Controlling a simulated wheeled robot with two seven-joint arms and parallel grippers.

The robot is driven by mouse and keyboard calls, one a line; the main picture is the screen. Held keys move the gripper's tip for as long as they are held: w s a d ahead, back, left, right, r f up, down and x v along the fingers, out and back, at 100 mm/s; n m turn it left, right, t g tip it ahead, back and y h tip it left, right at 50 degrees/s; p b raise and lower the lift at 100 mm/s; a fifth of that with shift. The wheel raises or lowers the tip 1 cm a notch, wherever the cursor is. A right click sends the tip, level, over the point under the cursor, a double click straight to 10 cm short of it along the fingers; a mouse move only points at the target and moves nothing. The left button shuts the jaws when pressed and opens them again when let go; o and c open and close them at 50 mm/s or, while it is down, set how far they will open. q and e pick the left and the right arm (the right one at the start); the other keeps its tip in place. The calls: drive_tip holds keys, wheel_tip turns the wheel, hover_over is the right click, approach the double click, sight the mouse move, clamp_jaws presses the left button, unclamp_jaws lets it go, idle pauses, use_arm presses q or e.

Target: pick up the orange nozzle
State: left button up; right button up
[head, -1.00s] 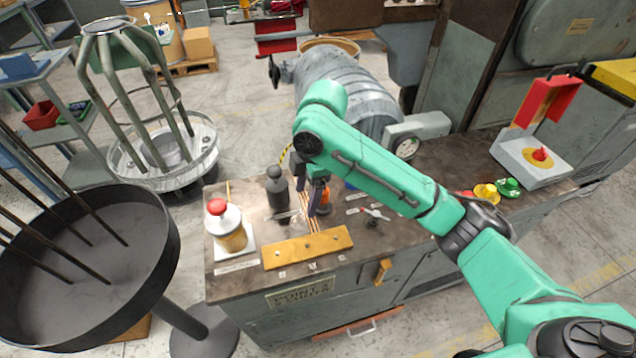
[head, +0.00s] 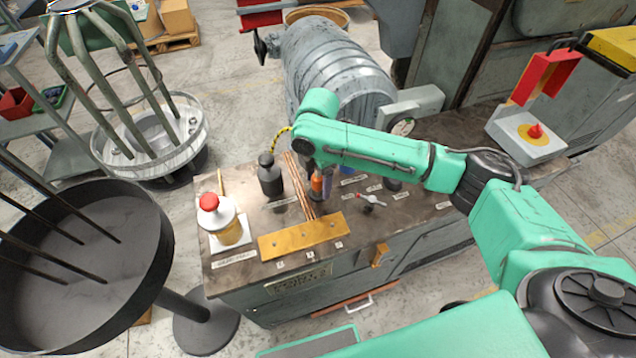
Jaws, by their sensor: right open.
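The orange nozzle (head: 316,184) shows as a small upright orange shape on the workbench, right of the copper rods. My right gripper (head: 321,185) points down at it from above, and the arm's teal end link hides part of the view. The jaws are open. A dark finger shows close along the nozzle's right side; whether the other finger is on its far side, or any finger touches it, I cannot tell. My left gripper is not in view.
On the bench (head: 240,280) are a black bottle (head: 269,178), copper rods (head: 299,182), a yellow bar (head: 303,239), a white jar with a red cap (head: 219,215) and a small valve (head: 370,200). A grey stand with a red frame (head: 540,85) is at the right.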

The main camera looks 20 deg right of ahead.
sight(318, 176)
drive_tip(key=shift+f, duration=0.3)
drive_tip(key=shift+c, duration=0.7)
clamp_jaws()
drive_tip(key=shift+w+r, duration=0.1)
wheel_tip(318, 176, up, 20)
